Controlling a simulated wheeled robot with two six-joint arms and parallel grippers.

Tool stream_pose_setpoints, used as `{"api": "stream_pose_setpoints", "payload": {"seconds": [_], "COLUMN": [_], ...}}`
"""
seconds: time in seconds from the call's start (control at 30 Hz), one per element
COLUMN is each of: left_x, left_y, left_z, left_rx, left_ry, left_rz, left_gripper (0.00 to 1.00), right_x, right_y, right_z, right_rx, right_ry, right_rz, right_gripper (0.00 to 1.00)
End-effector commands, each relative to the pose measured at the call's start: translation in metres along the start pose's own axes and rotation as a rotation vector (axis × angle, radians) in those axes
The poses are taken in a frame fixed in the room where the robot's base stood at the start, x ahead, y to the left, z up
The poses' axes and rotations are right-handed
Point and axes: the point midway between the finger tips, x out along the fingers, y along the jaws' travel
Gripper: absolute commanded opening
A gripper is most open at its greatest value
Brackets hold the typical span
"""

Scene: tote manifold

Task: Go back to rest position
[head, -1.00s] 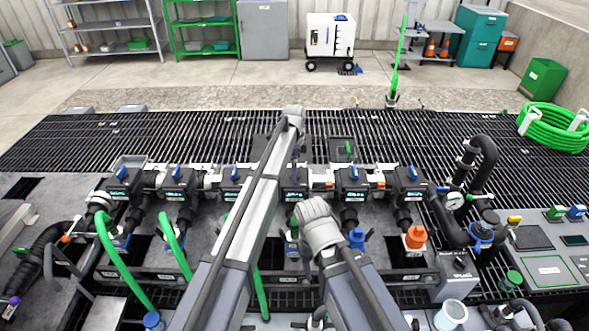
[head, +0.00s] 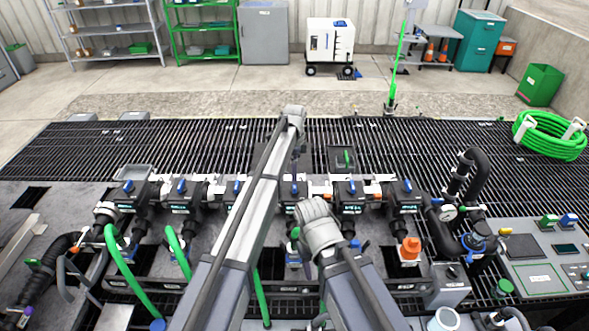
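My two arms come up from the bottom middle of the head view, side by side. The left arm bends at a grey joint high over the grating, and the right arm bends lower, over the manifold. Their far ends fold away behind my own links, so neither gripper shows. The manifold is a row of black valves with blue handles, such as the leftmost valve (head: 130,192) and the rightmost valve (head: 406,193). An orange cap (head: 410,249) sits below the right end. Part of the row's middle is hidden by my arms.
Green hoses (head: 130,275) hang at the front left. A pressure gauge (head: 447,213) and a black bent pipe (head: 474,172) stand at the right. A control panel (head: 545,262) lies further right. Open grating (head: 200,148) lies behind the manifold, with a coiled green hose (head: 551,136) on its right.

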Motion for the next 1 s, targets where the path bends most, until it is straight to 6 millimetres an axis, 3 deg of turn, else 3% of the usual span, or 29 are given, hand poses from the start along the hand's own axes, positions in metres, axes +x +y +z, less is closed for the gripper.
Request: {"api": "stream_pose_setpoints", "payload": {"seconds": [0.07,0.5,0.6,0.67,0.73,0.9,1.0], "left_x": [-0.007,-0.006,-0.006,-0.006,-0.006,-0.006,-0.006], "left_y": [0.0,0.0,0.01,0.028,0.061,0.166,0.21], "left_z": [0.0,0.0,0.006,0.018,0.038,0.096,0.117], "left_rx": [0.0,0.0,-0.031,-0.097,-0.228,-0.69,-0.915], "left_ry": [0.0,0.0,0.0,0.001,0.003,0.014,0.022], "left_rz": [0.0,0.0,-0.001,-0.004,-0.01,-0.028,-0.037], "left_gripper": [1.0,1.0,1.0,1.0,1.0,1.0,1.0], "right_x": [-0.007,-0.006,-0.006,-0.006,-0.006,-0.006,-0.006], "right_y": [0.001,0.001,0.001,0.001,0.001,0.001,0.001], "right_z": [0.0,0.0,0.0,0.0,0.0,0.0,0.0], "right_rx": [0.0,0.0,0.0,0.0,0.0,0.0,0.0], "right_ry": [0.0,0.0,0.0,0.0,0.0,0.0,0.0], "right_rz": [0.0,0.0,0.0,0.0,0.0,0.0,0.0], "right_gripper": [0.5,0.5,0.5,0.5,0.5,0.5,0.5]}}
